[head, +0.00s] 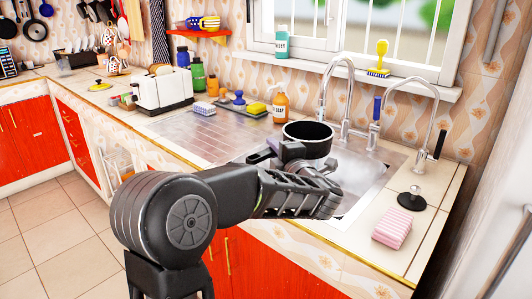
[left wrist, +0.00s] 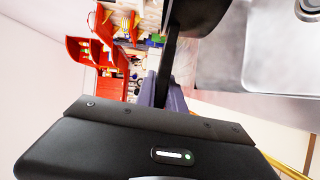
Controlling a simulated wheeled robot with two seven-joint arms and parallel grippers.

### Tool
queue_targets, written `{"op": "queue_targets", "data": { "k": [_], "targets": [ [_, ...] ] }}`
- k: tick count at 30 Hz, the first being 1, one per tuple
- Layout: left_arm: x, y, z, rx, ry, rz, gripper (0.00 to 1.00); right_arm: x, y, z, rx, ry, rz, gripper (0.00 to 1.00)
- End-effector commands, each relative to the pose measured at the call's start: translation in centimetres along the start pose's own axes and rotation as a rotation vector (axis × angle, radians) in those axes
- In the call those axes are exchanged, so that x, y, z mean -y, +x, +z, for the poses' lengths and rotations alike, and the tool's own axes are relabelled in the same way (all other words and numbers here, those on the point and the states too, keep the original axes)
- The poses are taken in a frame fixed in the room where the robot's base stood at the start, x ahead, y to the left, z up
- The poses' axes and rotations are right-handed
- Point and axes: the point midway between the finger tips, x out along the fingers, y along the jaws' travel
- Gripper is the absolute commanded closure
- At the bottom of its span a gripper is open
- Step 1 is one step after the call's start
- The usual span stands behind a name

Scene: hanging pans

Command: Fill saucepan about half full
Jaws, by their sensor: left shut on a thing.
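The saucepan (head: 307,140) is dark and roughly upright, held over the left part of the sink (head: 345,205). My left gripper (head: 268,153) is shut on its handle, left of the pan body. In the left wrist view the pan (left wrist: 200,15) is cut off at the top, and its dark handle (left wrist: 168,65) runs down to my gripper fingers (left wrist: 172,98). The left faucet (head: 346,95) has its spout end close to the pan's rim in the picture. I see no stream of water. The pan's inside looks dark; its water level cannot be told. My right gripper is not in view.
A second tap (head: 428,90) arches at the right, with a blue-handled lever (head: 377,108) between. A soap bottle (head: 280,106) and sponge tray (head: 236,107) stand behind the pan. A pink sponge (head: 392,228) and black plug (head: 411,200) lie right. The drainboard (head: 190,135) is clear.

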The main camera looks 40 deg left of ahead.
Motion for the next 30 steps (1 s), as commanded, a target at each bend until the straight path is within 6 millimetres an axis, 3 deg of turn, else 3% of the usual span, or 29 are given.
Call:
{"op": "queue_targets", "data": {
  "k": [15,30],
  "targets": [
    [0.2,2.5,3.8,-0.002,-0.001,0.001,1.00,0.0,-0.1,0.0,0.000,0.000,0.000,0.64],
    [0.2,2.6,4.1,-0.001,-0.002,0.002,1.00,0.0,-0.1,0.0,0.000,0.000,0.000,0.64]
  ]
}}
